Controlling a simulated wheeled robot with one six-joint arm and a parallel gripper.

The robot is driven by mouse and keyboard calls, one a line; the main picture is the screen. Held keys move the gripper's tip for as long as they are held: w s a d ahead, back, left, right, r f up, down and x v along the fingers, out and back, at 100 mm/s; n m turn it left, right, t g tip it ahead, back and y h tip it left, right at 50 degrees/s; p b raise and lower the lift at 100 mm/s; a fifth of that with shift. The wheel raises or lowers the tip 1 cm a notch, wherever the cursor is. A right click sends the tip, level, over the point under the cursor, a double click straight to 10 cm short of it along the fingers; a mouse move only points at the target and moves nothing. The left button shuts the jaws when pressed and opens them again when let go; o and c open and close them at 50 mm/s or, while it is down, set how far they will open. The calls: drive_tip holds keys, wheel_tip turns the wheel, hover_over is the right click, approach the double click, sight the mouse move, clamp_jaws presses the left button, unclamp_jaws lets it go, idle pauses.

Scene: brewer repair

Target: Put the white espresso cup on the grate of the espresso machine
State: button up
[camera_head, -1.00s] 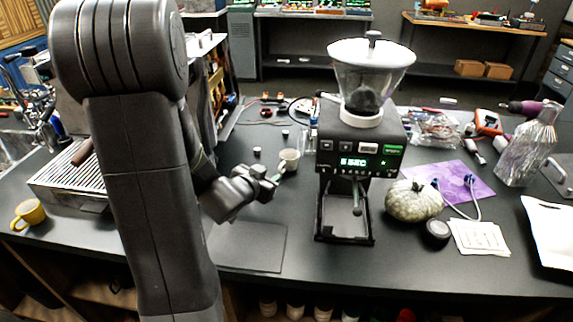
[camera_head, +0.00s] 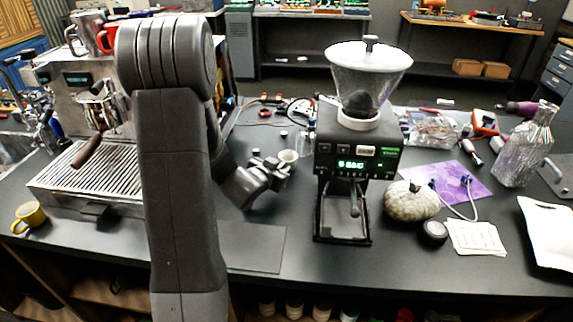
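The small white espresso cup (camera_head: 288,156) stands on the dark counter, left of the grinder, with its lower part hidden by my gripper. My gripper (camera_head: 277,168) is right at the cup, its fingers reaching to the cup's near side. The fingers are too small to tell whether they are open or closed on the cup. The espresso machine (camera_head: 62,88) is at the left, with its slatted metal grate (camera_head: 75,172) low at the front. My arm hides the machine's right part and the grate's right end.
A yellow cup (camera_head: 29,216) stands left of the grate's front. Metal and red mugs (camera_head: 107,38) sit on the machine. The coffee grinder (camera_head: 345,165) stands close right of my gripper. A dark mat (camera_head: 250,246) lies in front, bare. A pumpkin (camera_head: 410,201) is farther right.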

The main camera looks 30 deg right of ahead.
drive_tip(key=shift+c, duration=0.5)
clamp_jaws()
